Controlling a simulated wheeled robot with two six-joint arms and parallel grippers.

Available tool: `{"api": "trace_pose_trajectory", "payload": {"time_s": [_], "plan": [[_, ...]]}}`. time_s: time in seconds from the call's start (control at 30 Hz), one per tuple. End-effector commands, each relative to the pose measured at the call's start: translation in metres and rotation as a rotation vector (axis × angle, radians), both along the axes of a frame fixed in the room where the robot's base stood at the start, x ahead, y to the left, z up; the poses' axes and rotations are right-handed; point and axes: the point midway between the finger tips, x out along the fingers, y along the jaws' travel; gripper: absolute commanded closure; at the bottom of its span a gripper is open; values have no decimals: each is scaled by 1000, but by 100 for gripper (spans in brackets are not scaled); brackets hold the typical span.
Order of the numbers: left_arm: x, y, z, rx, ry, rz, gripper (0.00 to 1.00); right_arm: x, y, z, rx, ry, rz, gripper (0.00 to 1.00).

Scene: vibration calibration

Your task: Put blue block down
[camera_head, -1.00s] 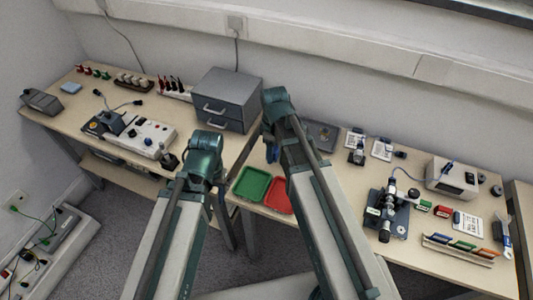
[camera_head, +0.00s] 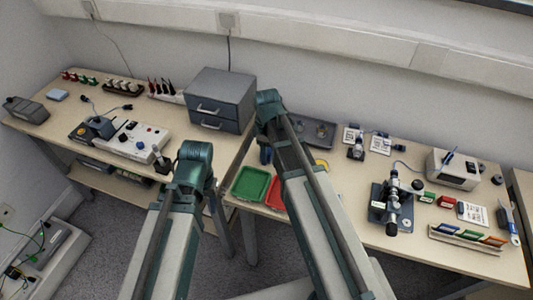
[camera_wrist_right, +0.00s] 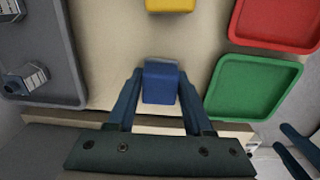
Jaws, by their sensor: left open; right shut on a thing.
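My right gripper (camera_wrist_right: 159,98) is shut on the blue block (camera_wrist_right: 160,82), which sits between its two fingers in the right wrist view. In the head view the right gripper (camera_head: 265,155) hangs over the workbench behind the green tray (camera_head: 249,183), and the block cannot be told from the fingers. The green tray (camera_wrist_right: 259,87) is beside the block in the wrist view. Whether the block touches the bench is unclear. My left gripper (camera_head: 162,162) is over the left bench, and its spread, empty fingers show at the lower right of the wrist view (camera_wrist_right: 298,147).
A red tray (camera_wrist_right: 282,18) adjoins the green one. A yellow thing (camera_wrist_right: 170,4) is above the block in the wrist view. A grey tray (camera_wrist_right: 45,40) holds metal parts. A grey drawer cabinet (camera_head: 220,98) stands behind. Bare bench surrounds the block.

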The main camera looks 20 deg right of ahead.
Motion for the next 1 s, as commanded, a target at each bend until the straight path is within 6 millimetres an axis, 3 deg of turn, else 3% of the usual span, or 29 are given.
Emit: {"api": "trace_pose_trajectory", "payload": {"time_s": [0.03, 0.07, 0.23, 0.57, 1.0], "plan": [[0, 0, -6, 0, 0, 0, 50, -3, 0, -6, 1, 4, 0, 93], [0, 0, -6, 0, 0, 0, 50, -3, 1, -6, 1, 4, 0, 47], [0, 0, -6, 0, 0, 0, 50, -5, 1, -6, 1, 7, 0, 19], [0, 0, 9, 0, 0, 0, 50, -6, 1, 9, 2, 10, 1, 19], [0, 0, 76, 0, 0, 1, 50, -4, 1, 76, 1, 4, 0, 19]]}}
